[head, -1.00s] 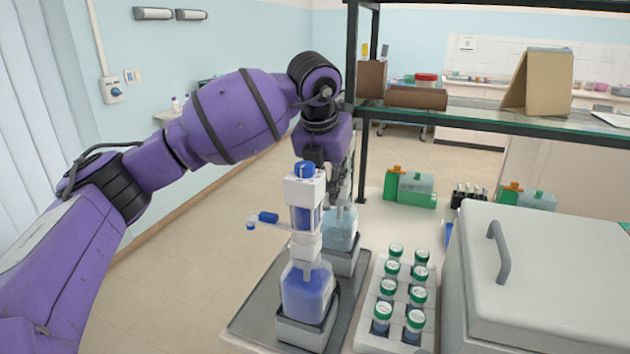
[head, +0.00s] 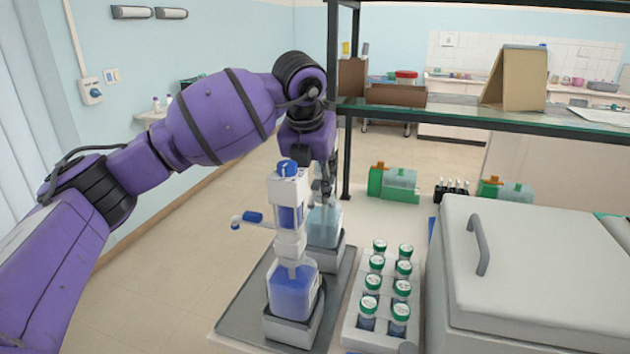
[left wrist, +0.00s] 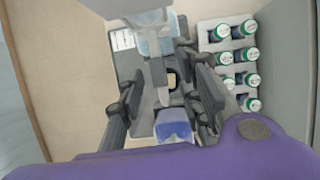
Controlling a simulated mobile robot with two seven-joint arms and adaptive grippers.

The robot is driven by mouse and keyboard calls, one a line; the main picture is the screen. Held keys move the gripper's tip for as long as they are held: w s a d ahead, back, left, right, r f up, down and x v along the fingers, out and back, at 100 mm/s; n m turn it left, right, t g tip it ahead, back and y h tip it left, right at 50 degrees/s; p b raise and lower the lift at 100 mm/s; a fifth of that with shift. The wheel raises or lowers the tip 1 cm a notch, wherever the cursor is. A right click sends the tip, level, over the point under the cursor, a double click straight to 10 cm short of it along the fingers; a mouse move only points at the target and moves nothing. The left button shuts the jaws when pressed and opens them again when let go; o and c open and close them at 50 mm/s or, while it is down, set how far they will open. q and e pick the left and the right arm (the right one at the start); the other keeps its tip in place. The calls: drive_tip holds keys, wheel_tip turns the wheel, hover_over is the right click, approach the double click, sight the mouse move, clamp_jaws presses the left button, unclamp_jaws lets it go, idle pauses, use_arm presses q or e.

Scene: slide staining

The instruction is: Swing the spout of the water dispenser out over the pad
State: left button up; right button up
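Two dispensers stand one behind the other on a dark grey pad (head: 243,318). The front dispenser (head: 292,290) has deep blue liquid, a blue cap and a thin spout (head: 262,222) pointing left. The rear dispenser (head: 323,228) has pale blue liquid; my left gripper and the front dispenser hide its top and spout. Which one holds water I cannot tell. My right gripper is not in view.
A white rack (head: 352,335) of green-capped bottles stands right of the pad. A large lidded white box (head: 540,270) is further right. A shelf with a black post (head: 347,150) rises behind. Green-and-clear containers (head: 398,184) sit at the back. Open floor lies left.

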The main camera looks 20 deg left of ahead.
use_arm(q)
drive_tip(key=v, duration=1.2)
idle(0.4)
